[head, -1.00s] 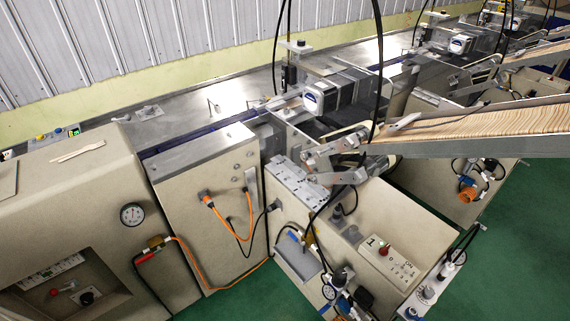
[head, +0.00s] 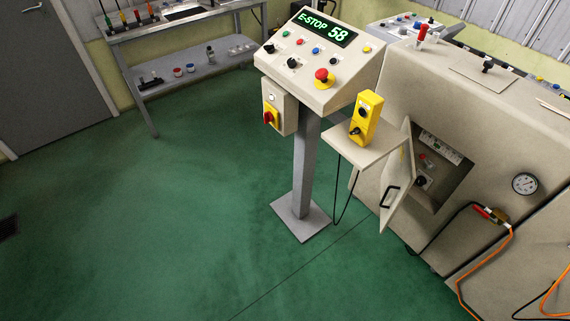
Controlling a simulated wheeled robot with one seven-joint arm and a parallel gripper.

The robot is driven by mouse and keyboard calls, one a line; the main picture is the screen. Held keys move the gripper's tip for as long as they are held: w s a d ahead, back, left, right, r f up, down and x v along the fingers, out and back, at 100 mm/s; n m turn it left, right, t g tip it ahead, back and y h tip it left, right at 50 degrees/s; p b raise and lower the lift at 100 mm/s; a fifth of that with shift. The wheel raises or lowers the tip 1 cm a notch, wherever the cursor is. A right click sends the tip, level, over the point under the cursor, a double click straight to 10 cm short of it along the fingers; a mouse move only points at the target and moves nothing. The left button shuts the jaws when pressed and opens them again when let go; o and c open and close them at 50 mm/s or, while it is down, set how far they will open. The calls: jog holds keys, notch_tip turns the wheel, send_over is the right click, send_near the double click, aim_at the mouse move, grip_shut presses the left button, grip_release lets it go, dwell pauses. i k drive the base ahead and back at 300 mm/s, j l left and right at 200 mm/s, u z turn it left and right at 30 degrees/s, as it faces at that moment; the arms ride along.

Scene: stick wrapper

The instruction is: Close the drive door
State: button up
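The drive door (head: 397,187) is a beige panel with a black handle (head: 390,196). It stands swung open at the left side of a recess (head: 440,165) in the beige machine cabinet. Inside the recess I see a white label strip, a small red part and a dark knob. The inner depth of the recess is in shadow. My gripper is in neither head view.
A control pedestal (head: 318,62) reading "E-STOP 58" stands left of the door. Its side shelf (head: 367,146) holds a yellow box (head: 366,117) close to the door. An orange cable (head: 480,262) hangs at right. Green floor (head: 180,220) is clear at left.

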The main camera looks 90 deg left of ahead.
aim_at(398, 175)
jog(key=u, duration=2.15)
jog(key=i+j+u, duration=0.2)
jog(key=i+u, duration=0.6)
jog(key=i+l+u, duration=0.1)
jog(key=i+u, duration=0.3)
jog(key=i, duration=0.15)
jog(key=i+l+u, duration=0.2)
jog(key=i+u, duration=0.2)
jog(key=i, duration=0.05)
